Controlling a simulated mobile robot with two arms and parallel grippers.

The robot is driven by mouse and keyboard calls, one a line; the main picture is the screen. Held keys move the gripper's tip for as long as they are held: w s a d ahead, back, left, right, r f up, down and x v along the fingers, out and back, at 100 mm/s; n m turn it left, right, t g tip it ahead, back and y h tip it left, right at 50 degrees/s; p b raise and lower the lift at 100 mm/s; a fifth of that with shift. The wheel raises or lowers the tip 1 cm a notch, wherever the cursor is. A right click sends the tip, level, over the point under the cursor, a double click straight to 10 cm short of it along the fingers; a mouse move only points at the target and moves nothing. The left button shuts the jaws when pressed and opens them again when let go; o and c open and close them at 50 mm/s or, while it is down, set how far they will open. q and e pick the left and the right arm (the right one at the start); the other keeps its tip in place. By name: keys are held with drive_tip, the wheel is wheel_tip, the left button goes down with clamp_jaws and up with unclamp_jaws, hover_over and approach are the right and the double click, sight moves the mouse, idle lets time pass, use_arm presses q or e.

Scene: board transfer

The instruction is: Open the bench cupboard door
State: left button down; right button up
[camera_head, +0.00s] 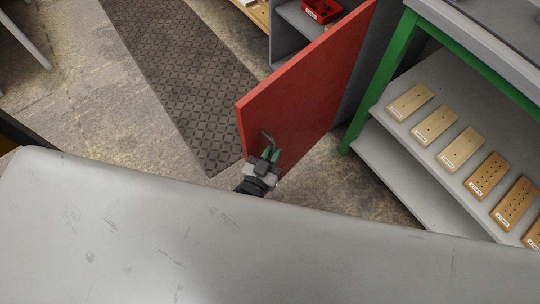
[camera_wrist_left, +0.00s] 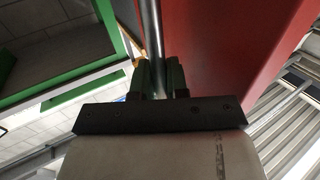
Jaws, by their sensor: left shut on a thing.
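The red cupboard door (camera_head: 303,93) stands swung out from the grey cupboard (camera_head: 287,38) in the head view, and part of the inside shows. Its metal handle (camera_head: 267,138) is on the door's face near the free edge. My left gripper (camera_head: 270,154) is at the handle and shut on it. In the left wrist view the handle bar (camera_wrist_left: 154,45) runs between the two fingers of my left gripper (camera_wrist_left: 160,78), with the red door (camera_wrist_left: 225,40) beside it. My right gripper is in neither view.
A green-framed shelf unit (camera_head: 385,75) with several wooden boards (camera_head: 461,150) stands right of the door. A red bin (camera_head: 322,10) sits in the cupboard. A dark patterned mat (camera_head: 180,75) lies on the floor left of the door. A large grey surface (camera_head: 200,240) fills the foreground.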

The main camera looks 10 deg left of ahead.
use_arm(q)
drive_tip(key=shift+w+d+r, duration=0.1)
drive_tip(key=shift+d+r, duration=0.1)
drive_tip(key=shift+r, duration=0.05)
drive_tip(key=c, duration=1.6)
unclamp_jaws()
drive_tip(key=o, duration=0.4)
drive_tip(key=shift+w+d+f, duration=0.1)
drive_tip(key=shift+o, duration=0.2)
drive_tip(key=shift+f, duration=0.1)
drive_tip(key=shift+s+a, duration=0.2)
drive_tip(key=shift+s, duration=0.2)
drive_tip(key=v, duration=1)
